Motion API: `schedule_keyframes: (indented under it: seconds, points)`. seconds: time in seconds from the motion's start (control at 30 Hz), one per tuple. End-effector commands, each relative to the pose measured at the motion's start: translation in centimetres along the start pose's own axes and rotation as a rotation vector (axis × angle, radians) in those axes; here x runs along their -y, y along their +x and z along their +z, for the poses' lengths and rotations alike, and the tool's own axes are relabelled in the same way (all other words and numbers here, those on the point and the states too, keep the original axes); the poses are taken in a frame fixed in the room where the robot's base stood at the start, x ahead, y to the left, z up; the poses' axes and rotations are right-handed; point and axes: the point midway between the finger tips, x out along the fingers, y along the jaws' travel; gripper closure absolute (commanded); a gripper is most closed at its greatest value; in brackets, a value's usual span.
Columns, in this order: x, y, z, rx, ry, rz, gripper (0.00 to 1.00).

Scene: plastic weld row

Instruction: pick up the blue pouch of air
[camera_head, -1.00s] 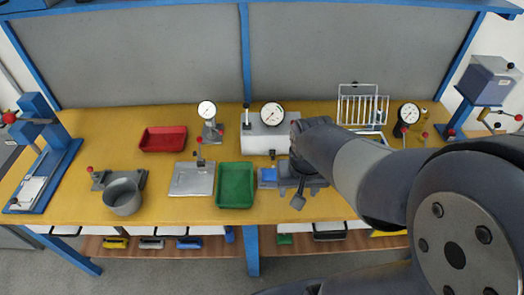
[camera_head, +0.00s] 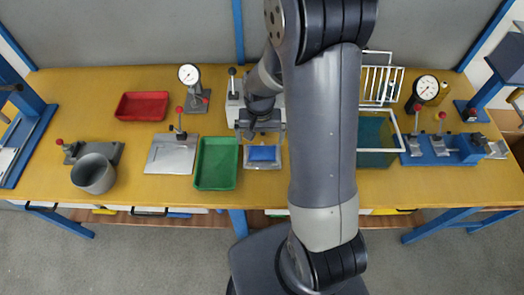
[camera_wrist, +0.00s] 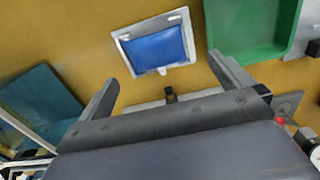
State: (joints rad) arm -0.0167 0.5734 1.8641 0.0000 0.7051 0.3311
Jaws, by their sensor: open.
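The blue pouch (camera_head: 263,154) lies flat on a small light-grey plate (camera_head: 263,167), just right of the green tray. In the wrist view the pouch (camera_wrist: 157,48) shows whole, with a pale rim of the plate around it. My gripper (camera_head: 259,130) is above the table, just behind the pouch in the head view. In the wrist view its two fingers (camera_wrist: 164,70) are spread wide, with nothing between them. The pouch lies beyond the fingertips, not touched.
The green tray (camera_head: 216,165) stands close beside the plate on the left. A teal-sided tank (camera_head: 378,159) with a white rim is to the right. A gauge (camera_head: 189,75) and a lever plate (camera_head: 172,155) stand further left. Bare table shows before the red tray (camera_head: 142,106).

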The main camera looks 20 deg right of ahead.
Motion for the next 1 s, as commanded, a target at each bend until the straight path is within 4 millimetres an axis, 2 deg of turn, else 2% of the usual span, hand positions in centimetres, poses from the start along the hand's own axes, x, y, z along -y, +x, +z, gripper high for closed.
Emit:
schedule_keyframes:
  seconds: [0.17,0.6,0.9,1.0]
  points:
    - [-0.1,0.8,0.1,0.002,0.0,0.001,0.0]
    - [-0.6,5.3,0.2,0.001,0.0,0.0,0.0]
    - [-0.6,5.6,0.2,-0.001,0.0,0.0,0.0]
    - [-0.6,5.6,0.2,-0.001,0.0,0.0,0.08]
